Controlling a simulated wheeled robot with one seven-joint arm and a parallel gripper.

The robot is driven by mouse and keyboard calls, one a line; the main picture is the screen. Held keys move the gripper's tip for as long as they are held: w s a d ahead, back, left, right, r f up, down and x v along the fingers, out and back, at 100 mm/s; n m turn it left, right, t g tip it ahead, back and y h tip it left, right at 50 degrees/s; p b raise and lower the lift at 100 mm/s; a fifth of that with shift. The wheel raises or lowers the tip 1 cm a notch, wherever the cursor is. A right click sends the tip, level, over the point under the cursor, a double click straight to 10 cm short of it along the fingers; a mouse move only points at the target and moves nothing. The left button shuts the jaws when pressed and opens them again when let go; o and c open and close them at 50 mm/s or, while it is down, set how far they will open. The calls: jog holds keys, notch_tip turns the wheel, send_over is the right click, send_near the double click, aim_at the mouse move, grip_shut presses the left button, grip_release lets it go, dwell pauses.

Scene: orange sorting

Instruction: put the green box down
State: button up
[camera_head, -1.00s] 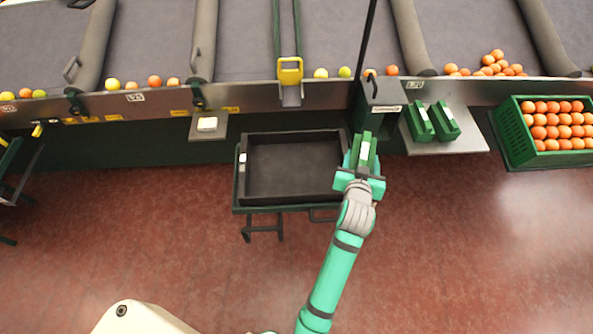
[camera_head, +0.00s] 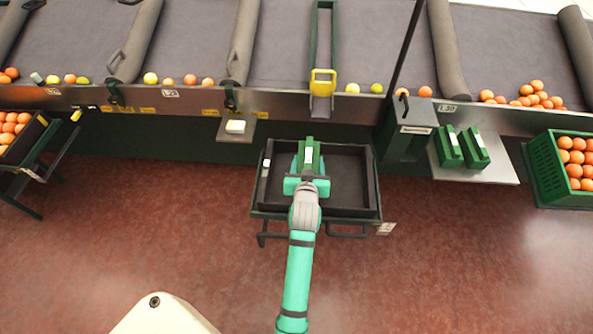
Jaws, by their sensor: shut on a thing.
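My gripper (camera_head: 307,178) is shut on a green box (camera_head: 303,158) with a white label on its top. The gripper and box are over the black tray (camera_head: 350,210), at the left-middle part of its inside. The box looks upright. I cannot tell from this view whether its underside touches the tray floor. The gripper hides the lower end of the box and part of the tray.
Two more green boxes (camera_head: 474,150) stand on a grey shelf (camera_head: 500,172) to the right, beside a dark green machine (camera_head: 404,138). A green crate of oranges (camera_head: 545,178) is at the far right. The tray's right half is bare.

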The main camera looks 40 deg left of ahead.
jog(key=shift+w+a+f, duration=0.1)
jog(key=shift+a+f, duration=0.9)
jog(key=shift+f, duration=0.55)
jog(key=shift+w+a+f, duration=0.1)
jog(key=shift+a+f, duration=0.85)
jog(key=shift+f, duration=0.6)
jog(key=shift+a+f, duration=1)
jog(key=shift+f, duration=0.55)
jog(key=shift+f, duration=0.6)
jog(key=o, duration=1.2)
jog(key=shift+o, duration=0.2)
jog(key=shift+r, duration=0.25)
jog(key=v, duration=1.2)
jog(key=shift+r, duration=0.3)
